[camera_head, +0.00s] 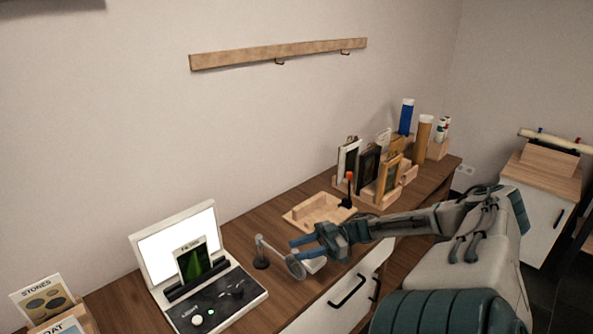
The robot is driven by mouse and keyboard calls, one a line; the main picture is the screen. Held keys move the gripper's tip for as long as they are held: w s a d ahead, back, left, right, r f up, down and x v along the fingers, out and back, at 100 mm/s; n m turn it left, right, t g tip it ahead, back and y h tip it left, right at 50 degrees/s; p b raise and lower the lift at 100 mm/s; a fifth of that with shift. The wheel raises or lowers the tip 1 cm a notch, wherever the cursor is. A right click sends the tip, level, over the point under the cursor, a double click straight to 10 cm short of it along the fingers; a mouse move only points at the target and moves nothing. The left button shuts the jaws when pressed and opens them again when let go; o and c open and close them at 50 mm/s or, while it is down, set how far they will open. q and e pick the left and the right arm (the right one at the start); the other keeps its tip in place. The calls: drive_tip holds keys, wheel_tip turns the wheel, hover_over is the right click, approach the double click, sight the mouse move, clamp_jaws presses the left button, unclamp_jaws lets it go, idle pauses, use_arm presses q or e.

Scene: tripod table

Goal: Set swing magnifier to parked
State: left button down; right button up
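The swing magnifier stands near the table's front edge, with a dark round base and post (261,261), a thin grey arm and a round lens (296,266) at the arm's right end. The lens hangs out to the right of the post, beside my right gripper. My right gripper (297,248) reaches in from the right, with its two blue fingers apart, close above and behind the lens. I cannot tell whether a finger touches the lens or arm. My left gripper is out of view.
A light box (153,250) with a slide and a dark control panel stands left of the magnifier. A wooden tray (309,213) lies behind my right gripper. A rack of framed plates (376,198) and tubes stands farther right. Cards (42,300) stand at the far left.

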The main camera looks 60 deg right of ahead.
drive_tip(key=v, duration=0.8)
drive_tip(key=shift+s+d, duration=0.15)
drive_tip(key=shift+d, duration=0.2)
